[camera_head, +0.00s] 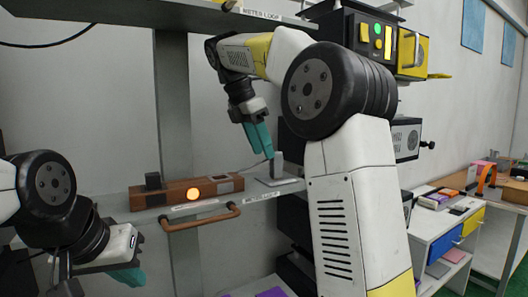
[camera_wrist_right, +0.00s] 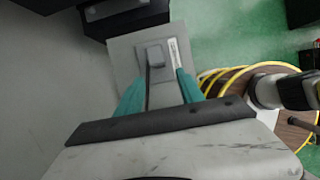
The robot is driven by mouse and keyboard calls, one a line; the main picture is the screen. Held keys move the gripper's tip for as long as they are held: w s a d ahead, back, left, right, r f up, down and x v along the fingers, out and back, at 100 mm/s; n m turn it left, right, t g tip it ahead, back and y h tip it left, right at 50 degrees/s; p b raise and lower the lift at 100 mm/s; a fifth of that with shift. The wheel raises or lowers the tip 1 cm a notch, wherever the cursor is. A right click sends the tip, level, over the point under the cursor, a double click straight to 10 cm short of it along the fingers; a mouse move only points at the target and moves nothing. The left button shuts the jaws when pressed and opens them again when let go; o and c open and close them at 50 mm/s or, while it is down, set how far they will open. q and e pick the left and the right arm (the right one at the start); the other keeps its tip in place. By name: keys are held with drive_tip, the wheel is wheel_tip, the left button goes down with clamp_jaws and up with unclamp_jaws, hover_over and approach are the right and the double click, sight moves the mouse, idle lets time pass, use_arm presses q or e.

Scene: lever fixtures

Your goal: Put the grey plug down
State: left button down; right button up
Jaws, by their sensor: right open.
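The grey plug (camera_head: 278,164) stands upright on a flat grey plate (camera_head: 292,185) on the shelf. In the right wrist view the plug (camera_wrist_right: 155,56) sits on the plate (camera_wrist_right: 124,52), just beyond and roughly between the fingertips. My right gripper (camera_head: 263,148) points down with teal fingers, just left of the plug in the head view. In the right wrist view the gripper (camera_wrist_right: 160,80) has its fingers apart with nothing held between them. My left gripper (camera_head: 132,275) is low at the left, away from the plug; its finger gap is not clear.
A brown wooden box (camera_head: 180,193) with a glowing orange lamp is on the shelf left of the plate. A copper-coloured handle (camera_head: 200,218) juts from the shelf front. A black panel with lit buttons (camera_head: 372,35) is above. A white side table (camera_head: 440,220) stands right.

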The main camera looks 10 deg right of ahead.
drive_tip(key=s+a, duration=0.1)
drive_tip(key=a, duration=0.1)
drive_tip(key=s+a, duration=0.1)
drive_tip(key=a, duration=0.2)
drive_tip(key=s+a, duration=0.1)
drive_tip(key=a, duration=0.2)
drive_tip(key=s+d+m, duration=0.1)
drive_tip(key=d, duration=0.1)
drive_tip(key=s+d+f+m+y, duration=0.1)
drive_tip(key=m, duration=0.1)
drive_tip(key=s+d+f+m+y, duration=0.1)
drive_tip(key=s+d, duration=0.1)
drive_tip(key=shift+d+f+m+t, duration=0.25)
drive_tip(key=shift+d+m+t, duration=0.05)
drive_tip(key=s+d+f+m+t+y, duration=0.2)
drive_tip(key=s+f+m, duration=0.5)
drive_tip(key=s+m, duration=0.1)
drive_tip(key=s+d+f+m+t+y, duration=0.2)
drive_tip(key=s+f+m, duration=0.5)
drive_tip(key=f+m, duration=0.1)
drive_tip(key=shift+s+d+f+m+y, duration=0.15)
drive_tip(key=shift+s+d+m+y, duration=0.15)
drive_tip(key=shift+s+m, duration=0.1)
